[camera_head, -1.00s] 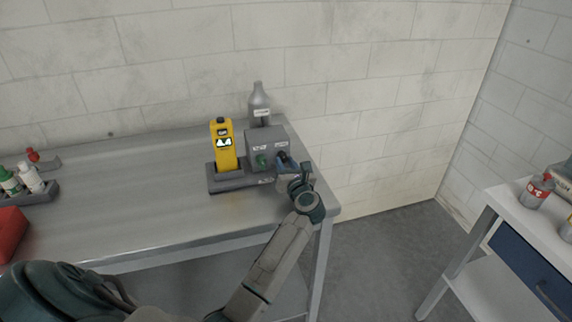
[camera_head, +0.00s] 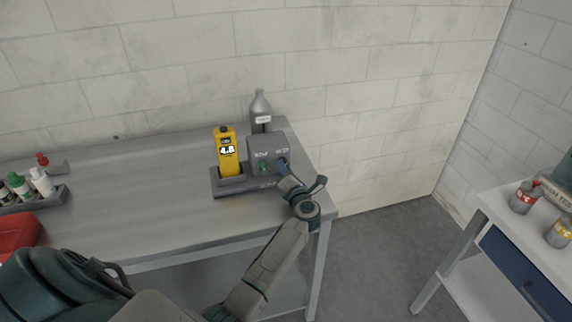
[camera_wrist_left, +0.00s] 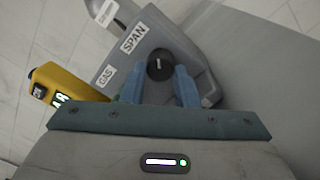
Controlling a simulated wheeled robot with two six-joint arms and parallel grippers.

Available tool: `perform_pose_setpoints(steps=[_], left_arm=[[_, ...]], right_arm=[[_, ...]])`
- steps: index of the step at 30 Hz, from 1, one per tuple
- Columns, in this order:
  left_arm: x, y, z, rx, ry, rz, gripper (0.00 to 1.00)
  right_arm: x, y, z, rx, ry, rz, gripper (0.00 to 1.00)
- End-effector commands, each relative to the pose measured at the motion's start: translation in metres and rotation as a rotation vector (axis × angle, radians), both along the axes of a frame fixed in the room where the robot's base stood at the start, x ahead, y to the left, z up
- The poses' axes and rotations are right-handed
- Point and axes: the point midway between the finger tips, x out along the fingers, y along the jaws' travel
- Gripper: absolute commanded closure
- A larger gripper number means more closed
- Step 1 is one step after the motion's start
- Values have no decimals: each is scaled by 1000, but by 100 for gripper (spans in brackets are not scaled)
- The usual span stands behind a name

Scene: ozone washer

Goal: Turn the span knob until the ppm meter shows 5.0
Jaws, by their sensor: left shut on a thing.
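The yellow ppm meter (camera_head: 228,164) stands upright in its grey cradle, and its lit display (camera_head: 227,150) appears to read 4.8. To its right is the grey box (camera_head: 267,147) with a green gas knob (camera_head: 263,168). In the left wrist view the black span knob (camera_wrist_left: 160,65), with a white mark, sits below the SPAN label (camera_wrist_left: 133,38). My left gripper (camera_wrist_left: 158,82) is shut on this knob, one blue finger on each side. In the head view the left gripper (camera_head: 283,167) mostly hides the knob. My right gripper is not in view.
A grey bottle (camera_head: 260,108) stands behind the box. A rack with several small bottles (camera_head: 40,181) and a red bin (camera_head: 17,232) are at the table's left. The table's right edge is close to my left wrist. The middle tabletop is clear.

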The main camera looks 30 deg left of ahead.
Motion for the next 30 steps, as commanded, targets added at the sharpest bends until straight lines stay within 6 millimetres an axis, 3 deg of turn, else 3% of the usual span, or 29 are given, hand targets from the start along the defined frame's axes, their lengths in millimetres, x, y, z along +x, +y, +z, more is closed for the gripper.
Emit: perform_pose_setpoints(steps=[3, 12, 30], left_arm=[[0, 0, 4, 59, 70, -1, 96], [0, 0, 2, 166, 195, -1, 96], [0, 0, 0, 210, 246, 0, 96]], right_arm=[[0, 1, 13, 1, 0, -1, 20], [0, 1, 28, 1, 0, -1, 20], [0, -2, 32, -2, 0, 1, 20]])
